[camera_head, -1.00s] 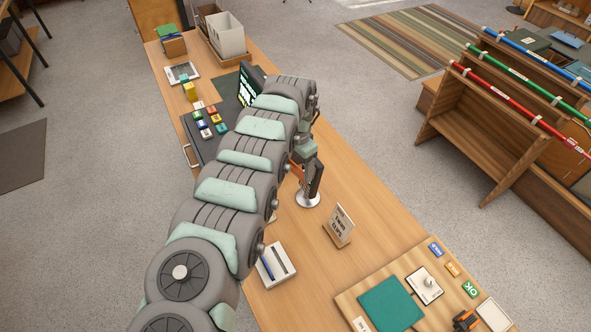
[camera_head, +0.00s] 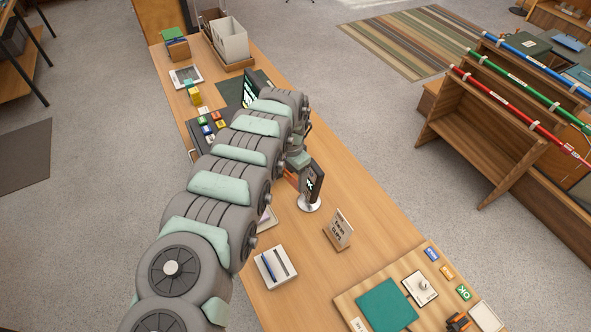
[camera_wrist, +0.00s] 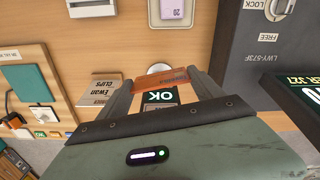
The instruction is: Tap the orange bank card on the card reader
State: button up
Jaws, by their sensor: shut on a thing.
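The orange bank card (camera_wrist: 143,86) is pinched between the two fingertips of my gripper (camera_wrist: 158,84) in the wrist view. In the head view only a sliver of the card (camera_head: 291,180) shows under my wrist, just left of the card reader (camera_head: 313,182). The reader is dark and stands on a round pale base. Its screen (camera_wrist: 160,97) reads "OK" in the wrist view, beyond the card and partly covered by my gripper's body. The card appears close to the reader's face; I cannot tell whether they touch.
An "Ewan clips" sign (camera_head: 338,229) stands right of the reader. A pen tray (camera_head: 276,267) lies nearer on the counter. The dark cash register (camera_wrist: 262,60) is at right in the wrist view. A wooden board with a green mat (camera_head: 387,305) lies at front right.

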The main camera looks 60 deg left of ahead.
jog(key=s+r+p, duration=0.1)
jog(key=s+p, duration=0.5)
jog(key=shift+s+d+r, duration=0.2)
jog(key=shift+r, duration=0.05)
jog(key=shift+w, duration=0.1)
dwell(1.0)
